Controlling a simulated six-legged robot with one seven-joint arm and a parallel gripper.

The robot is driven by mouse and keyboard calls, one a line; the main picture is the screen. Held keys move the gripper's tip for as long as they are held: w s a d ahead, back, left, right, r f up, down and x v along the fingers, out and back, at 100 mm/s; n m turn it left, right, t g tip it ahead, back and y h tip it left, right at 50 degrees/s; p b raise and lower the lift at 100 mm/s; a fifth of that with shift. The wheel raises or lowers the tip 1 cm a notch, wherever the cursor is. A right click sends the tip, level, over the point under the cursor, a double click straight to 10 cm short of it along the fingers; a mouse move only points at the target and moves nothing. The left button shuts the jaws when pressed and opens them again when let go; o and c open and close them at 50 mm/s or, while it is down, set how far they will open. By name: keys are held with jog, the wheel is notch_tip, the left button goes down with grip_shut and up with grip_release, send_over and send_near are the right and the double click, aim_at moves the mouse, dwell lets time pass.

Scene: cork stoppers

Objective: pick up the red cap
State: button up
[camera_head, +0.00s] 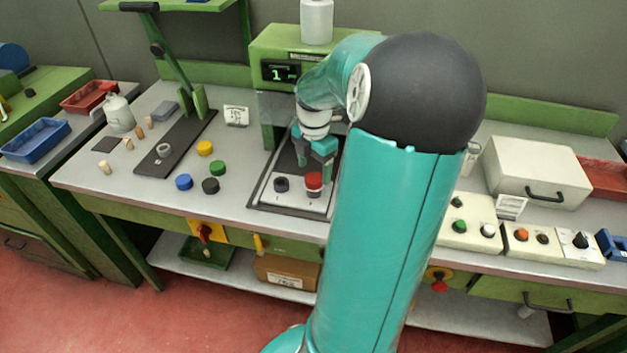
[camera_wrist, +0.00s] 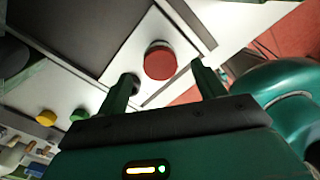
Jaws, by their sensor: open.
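The red cap (camera_head: 314,180) sits on the light plate at the front of the green machine (camera_head: 268,45), to the right of a black cap (camera_head: 281,184). In the wrist view the red cap (camera_wrist: 160,61) shows beyond and between the fingers. My gripper (camera_head: 316,158) is open and empty, just above the red cap in the head view. It also shows in the wrist view (camera_wrist: 163,82), with its two green fingers apart. I cannot tell the exact gap between fingertips and cap.
Yellow (camera_head: 205,148), green (camera_head: 218,167), blue (camera_head: 184,181) and black (camera_head: 210,185) caps lie on the grey bench to the left. A lever press (camera_head: 187,95) stands behind them. A white box (camera_head: 538,170) and button panels (camera_head: 467,222) are at right.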

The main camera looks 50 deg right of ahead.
aim_at(314, 177)
jog(key=shift+f, duration=1.55)
jog(key=c, duration=1.1)
jog(key=shift+r, duration=0.1)
jog(key=shift+r, duration=0.45)
notch_tip(314, 177, up, 2)
jog(key=shift+r, duration=0.25)
jog(key=s+a+r, duration=0.2)
jog(key=s+r, duration=0.1)
jog(key=s, duration=0.1)
jog(key=s+a+r, duration=0.2)
jog(key=s+r, duration=0.1)
jog(key=s, duration=0.1)
jog(key=s+a+r, duration=0.3)
jog(key=s, duration=0.1)
jog(key=shift+a+r, duration=0.1)
jog(key=shift+r, duration=0.15)
